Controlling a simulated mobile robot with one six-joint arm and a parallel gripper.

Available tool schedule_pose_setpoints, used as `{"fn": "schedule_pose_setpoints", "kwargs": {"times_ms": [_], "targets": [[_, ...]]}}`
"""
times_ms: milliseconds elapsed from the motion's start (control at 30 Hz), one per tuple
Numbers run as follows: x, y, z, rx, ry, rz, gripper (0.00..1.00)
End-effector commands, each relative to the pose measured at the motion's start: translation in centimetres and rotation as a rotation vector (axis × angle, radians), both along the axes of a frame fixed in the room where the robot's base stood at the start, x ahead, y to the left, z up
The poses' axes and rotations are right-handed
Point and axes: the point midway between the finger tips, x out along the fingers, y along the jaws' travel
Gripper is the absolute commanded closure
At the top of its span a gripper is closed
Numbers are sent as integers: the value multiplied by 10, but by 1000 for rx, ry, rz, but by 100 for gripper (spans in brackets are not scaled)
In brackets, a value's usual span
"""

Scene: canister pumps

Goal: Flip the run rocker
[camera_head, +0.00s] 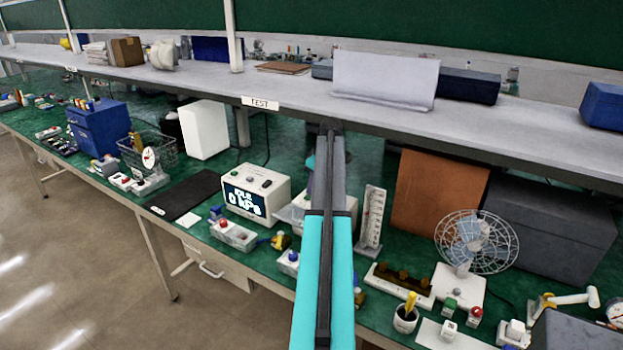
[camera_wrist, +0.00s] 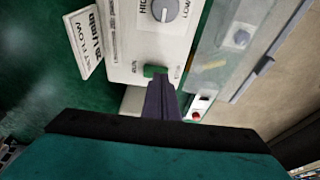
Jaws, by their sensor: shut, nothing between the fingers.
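In the wrist view, the run rocker is a small green switch (camera_wrist: 154,71) on a white pump panel (camera_wrist: 120,40), beside printed lettering that looks like "RUN". A grey dial (camera_wrist: 165,9) marked HIGH and LOW is above it. My gripper (camera_wrist: 161,83) is shut and empty. Its dark fingertips are right at the lower edge of the rocker; I cannot tell whether they touch. Which way the rocker is tipped is unclear. In the head view, my arm covers most of the white pump (camera_head: 342,207), and the rocker is hidden.
A display box (camera_head: 256,193) stands just left of my arm, and a thermometer-like scale (camera_head: 371,218) just right. A wire fan (camera_head: 474,243) is farther right. The shelf (camera_head: 400,115) with a TEST label overhangs the bench. In the wrist view, a clear tray-like piece (camera_wrist: 228,45) lies right of the panel.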

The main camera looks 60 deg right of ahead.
Motion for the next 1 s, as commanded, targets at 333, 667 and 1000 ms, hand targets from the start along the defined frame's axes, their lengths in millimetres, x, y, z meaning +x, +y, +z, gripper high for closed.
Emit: {"fn": "schedule_pose_setpoints", "kwargs": {"times_ms": [333,667,1000], "targets": [[0,0,-10,-1,-1,1,100],[0,1,-12,-8,0,1,100],[0,7,-24,-98,2,1,100]]}}
